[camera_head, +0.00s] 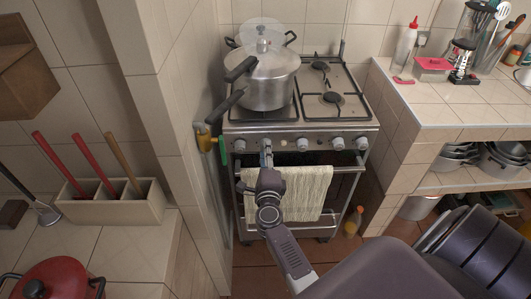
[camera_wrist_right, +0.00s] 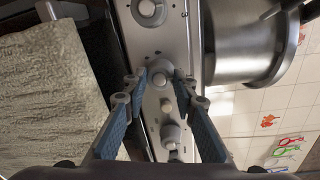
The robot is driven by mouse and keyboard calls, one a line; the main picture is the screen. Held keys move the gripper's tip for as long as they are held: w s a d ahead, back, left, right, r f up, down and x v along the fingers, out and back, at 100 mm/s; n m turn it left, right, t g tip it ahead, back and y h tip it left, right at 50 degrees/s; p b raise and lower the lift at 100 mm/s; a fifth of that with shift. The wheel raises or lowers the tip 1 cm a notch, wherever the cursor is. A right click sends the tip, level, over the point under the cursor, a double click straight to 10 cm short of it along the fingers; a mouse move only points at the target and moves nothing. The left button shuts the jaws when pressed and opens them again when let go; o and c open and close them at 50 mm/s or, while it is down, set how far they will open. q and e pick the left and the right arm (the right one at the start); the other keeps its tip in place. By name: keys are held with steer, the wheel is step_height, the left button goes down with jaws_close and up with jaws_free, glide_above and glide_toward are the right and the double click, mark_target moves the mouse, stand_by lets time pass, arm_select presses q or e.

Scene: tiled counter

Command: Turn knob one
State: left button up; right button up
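The stove (camera_head: 300,180) has a row of pale round knobs on its front panel, among them a leftmost knob (camera_head: 240,145), a middle knob (camera_head: 302,144) and a far right knob (camera_head: 362,144). No label shows which is knob one. My right gripper (camera_head: 266,150) is at the left part of the panel. In the right wrist view its two blue-padded fingers are apart, one on each side of the panel's knob row. A small round knob (camera_wrist_right: 160,78) shows between the fingertips; I cannot tell whether they touch it. My left gripper is not in view.
A metal pot (camera_head: 268,80) with a raised glass lid stands on the left burners, its dark handle near the front edge. A towel (camera_head: 290,192) hangs on the oven rail below the knobs. A tiled wall (camera_head: 190,150) stands close left of the stove.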

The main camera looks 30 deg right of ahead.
steer(key=o, duration=0.5)
steer(key=shift+c, duration=0.2)
